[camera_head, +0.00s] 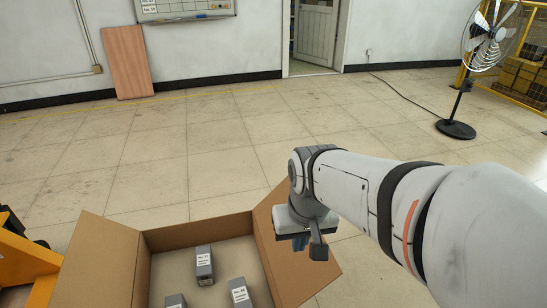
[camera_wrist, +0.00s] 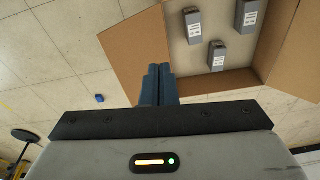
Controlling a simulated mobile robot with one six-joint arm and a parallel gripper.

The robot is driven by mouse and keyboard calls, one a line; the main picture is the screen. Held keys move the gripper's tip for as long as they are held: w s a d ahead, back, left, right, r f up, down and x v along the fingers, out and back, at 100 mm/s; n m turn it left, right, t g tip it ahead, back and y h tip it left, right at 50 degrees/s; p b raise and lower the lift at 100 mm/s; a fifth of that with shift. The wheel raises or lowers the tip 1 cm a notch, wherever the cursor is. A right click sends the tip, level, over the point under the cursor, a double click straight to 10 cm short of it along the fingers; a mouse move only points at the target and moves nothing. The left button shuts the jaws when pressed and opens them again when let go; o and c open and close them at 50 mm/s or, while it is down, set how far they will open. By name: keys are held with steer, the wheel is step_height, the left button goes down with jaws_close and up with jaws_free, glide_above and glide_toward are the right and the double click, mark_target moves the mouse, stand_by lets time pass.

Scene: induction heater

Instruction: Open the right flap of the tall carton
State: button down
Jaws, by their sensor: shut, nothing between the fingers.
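The brown carton (camera_head: 197,236) stands open at the bottom of the head view, and its inside also shows in the wrist view (camera_wrist: 237,82). Its right flap (camera_head: 290,278) leans outward to the right, away from the opening. The same flap (camera_wrist: 134,48) shows in the wrist view, partly hidden behind the fingers. My gripper (camera_head: 299,244) is over this flap in the head view. Its blue fingers (camera_wrist: 160,82) are shut together with nothing between them. I cannot tell whether they touch the flap.
The left flap (camera_head: 98,262) also leans outward. Three grey labelled boxes, one of them here (camera_head: 204,266), are inside the carton. A yellow machine (camera_head: 25,262) stands close on the left. A fan (camera_head: 457,128) stands far right. Floor beyond the carton is clear.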

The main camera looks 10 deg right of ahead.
steer(key=w+d+f+m+g+y, duration=0.1)
steer(key=w+d+f+m, duration=0.1)
steer(key=w+d+m, duration=0.45)
steer(key=w+d+f+m+g+y, duration=0.1)
steer(key=w+d+f+m, duration=0.2)
steer(key=w, duration=0.7)
steer(key=w+d+f+m+y, duration=0.2)
steer(key=w+d+f+m, duration=0.2)
steer(key=d+f, duration=0.25)
steer(key=w+d+f+m+y, duration=0.1)
steer(key=w+d+f+m, duration=0.3)
steer(key=d, duration=0.4)
steer(key=x, duration=1.1)
steer(key=a+r, duration=0.1)
steer(key=r, duration=0.1)
steer(key=a+r, duration=0.1)
steer(key=shift+s+a+n+b, duration=0.25)
steer(key=shift+a+n+b, duration=0.05)
steer(key=shift+n+b, duration=0.05)
